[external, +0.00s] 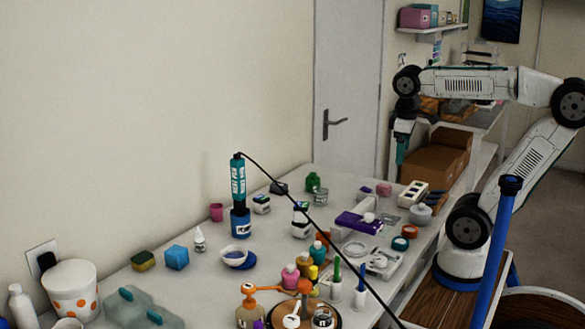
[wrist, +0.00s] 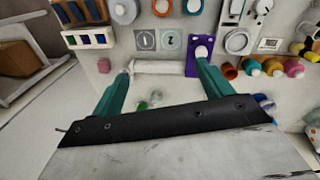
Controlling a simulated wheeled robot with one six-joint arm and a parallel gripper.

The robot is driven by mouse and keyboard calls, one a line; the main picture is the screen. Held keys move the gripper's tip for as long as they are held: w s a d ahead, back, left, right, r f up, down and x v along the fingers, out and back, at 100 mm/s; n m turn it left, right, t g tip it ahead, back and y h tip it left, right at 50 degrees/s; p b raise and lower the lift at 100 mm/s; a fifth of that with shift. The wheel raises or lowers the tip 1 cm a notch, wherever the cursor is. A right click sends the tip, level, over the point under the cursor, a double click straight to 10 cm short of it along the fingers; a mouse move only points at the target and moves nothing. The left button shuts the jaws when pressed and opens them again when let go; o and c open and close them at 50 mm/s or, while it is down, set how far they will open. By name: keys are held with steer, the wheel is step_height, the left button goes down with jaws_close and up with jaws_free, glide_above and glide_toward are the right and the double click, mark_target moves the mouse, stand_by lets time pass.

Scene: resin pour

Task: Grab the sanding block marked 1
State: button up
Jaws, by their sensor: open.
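In the wrist view, a grey square marked 1 (wrist: 145,40) lies on the table beside a similar square marked 2 (wrist: 171,41). They look flat, and I cannot tell whether the first is the sanding block itself. The 1 is not readable in the external view. My gripper (wrist: 163,68) is open, with its teal fingers spread and nothing held. In the external view my gripper (external: 401,158) hangs pointing down, above the far right part of the table.
A white roll (wrist: 157,68) shows between my fingertips in the wrist view. A purple item (wrist: 194,64) is by the right finger, and a white compartment box (wrist: 89,39) is to the left. Bottles and jars crowd the table (external: 335,180). A black cable (external: 290,205) crosses the external view.

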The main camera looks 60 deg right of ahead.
steer(key=w+d+r+n+h, duration=0.2)
steer(key=w+r+n, duration=0.15)
steer(key=w, duration=0.65)
steer(key=n+g+h, duration=0.1)
steer(key=n+h, duration=0.9)
steer(key=n, duration=0.2)
glide_above(276, 186)
steer(key=a, duration=0.6)
step_height(276, 186, down, 7)
step_height(276, 186, down, 20)
steer(key=shift+r, duration=0.1)
steer(key=shift+d+f, duration=0.15)
steer(key=shift+f, duration=0.15)
steer(key=shift+x, duration=2.3)
steer(key=shift+r, duration=0.1)
